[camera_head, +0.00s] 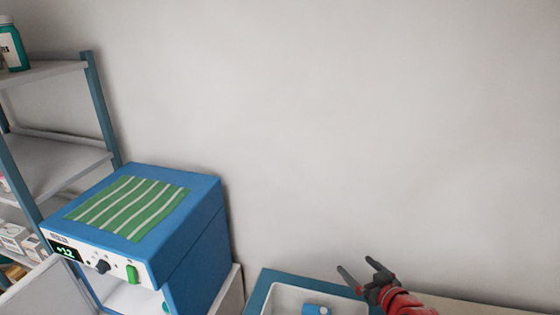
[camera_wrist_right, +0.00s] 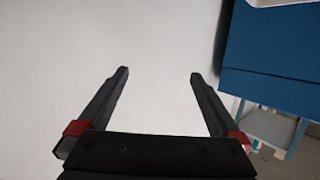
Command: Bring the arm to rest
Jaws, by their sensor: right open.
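My right gripper (camera_head: 358,275) is at the lower right of the head view, above the right end of a blue-edged tray or counter. Its two dark fingers are spread and nothing is between them. In the right wrist view the same open gripper (camera_wrist_right: 158,75) faces a plain pale surface, with a blue surface (camera_wrist_right: 275,50) to its right. My left gripper does not show in either view.
A blue box-shaped device (camera_head: 205,220) with a green striped cloth (camera_head: 130,207) on top stands at the left, its front open. A white basin (camera_head: 285,297) holds a small blue item (camera_head: 316,310). A shelf rack (camera_head: 50,160) stands at far left. The wall behind is bare.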

